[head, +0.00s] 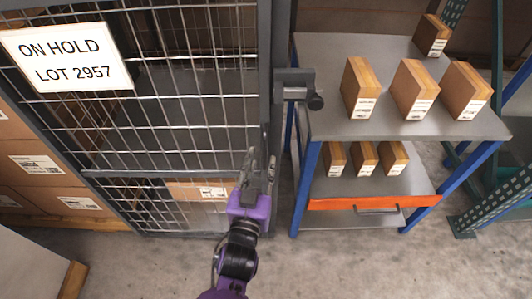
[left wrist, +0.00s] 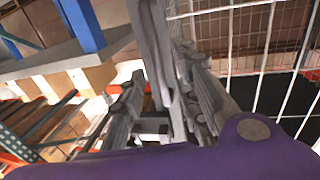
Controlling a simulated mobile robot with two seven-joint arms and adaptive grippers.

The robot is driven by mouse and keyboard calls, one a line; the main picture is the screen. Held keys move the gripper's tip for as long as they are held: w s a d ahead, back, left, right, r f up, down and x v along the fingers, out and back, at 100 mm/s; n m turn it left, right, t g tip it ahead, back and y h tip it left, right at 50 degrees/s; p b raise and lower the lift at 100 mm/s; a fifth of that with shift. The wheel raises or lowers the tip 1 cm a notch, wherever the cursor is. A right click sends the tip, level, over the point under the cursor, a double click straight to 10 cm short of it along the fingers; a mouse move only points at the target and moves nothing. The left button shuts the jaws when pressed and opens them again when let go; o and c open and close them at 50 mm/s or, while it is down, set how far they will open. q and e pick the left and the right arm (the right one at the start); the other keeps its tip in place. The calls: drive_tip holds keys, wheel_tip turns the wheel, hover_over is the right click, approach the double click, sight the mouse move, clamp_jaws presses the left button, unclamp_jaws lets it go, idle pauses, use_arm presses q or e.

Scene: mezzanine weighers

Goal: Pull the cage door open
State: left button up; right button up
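The cage door (head: 180,172) is a grey-framed wire mesh panel at the left of the head view and looks closed. A slim upright grey bar, seemingly its handle (head: 265,138), runs down the door's right edge. A grey latch block with a dark knob (head: 315,101) sits on the post beside it. My purple left gripper (head: 262,157) is at the lower end of the handle, fingers apart. In the left wrist view, a grey upright bar (left wrist: 152,42) reaches down between the open fingers (left wrist: 168,92); contact cannot be told. My right gripper is out of view.
A white sign (head: 66,58) reading "ON HOLD LOT 2957" hangs on the mesh. A blue-legged shelf cart (head: 400,136) with several boxes stands just right of the door. Boxes show behind the mesh. Concrete floor in front is mostly clear.

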sight(264, 155)
use_arm(q)
drive_tip(key=w, duration=0.2)
drive_tip(key=w+d, duration=0.1)
drive_tip(key=w, duration=0.1)
clamp_jaws()
idle(0.4)
